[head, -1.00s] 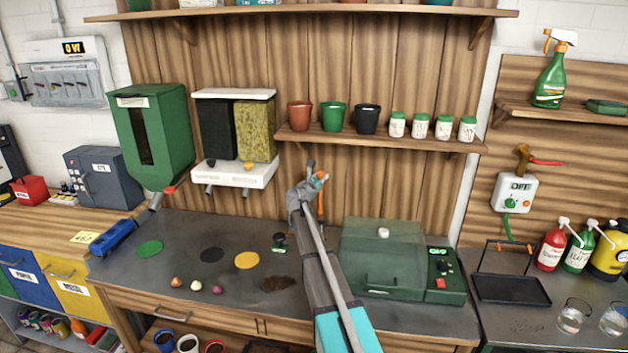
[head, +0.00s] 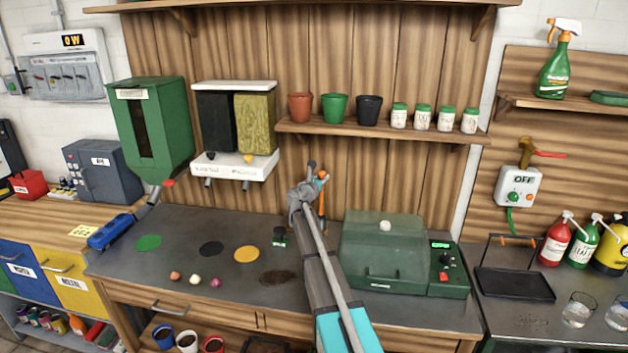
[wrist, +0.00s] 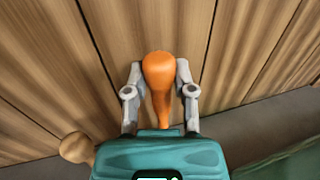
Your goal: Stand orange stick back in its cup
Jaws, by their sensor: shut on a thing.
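The orange stick (head: 322,202) is upright or nearly so above the back of the grey bench, by the wooden back wall. My gripper (head: 317,178) is at its upper part. In the wrist view, the orange stick (wrist: 159,80) has a thick rounded end and narrows toward the gripper body. The two grey fingers of my gripper (wrist: 160,68) are shut on it, one on each side. The stick's lower end is partly hidden by my arm in the head view. I cannot make out its cup.
A green lidded box (head: 384,255) stands close right of my arm. A small dark item (head: 279,237) stands left of it. A shelf (head: 330,129) with pots and jars is above. A wooden rounded end (wrist: 77,148) shows in the wrist view.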

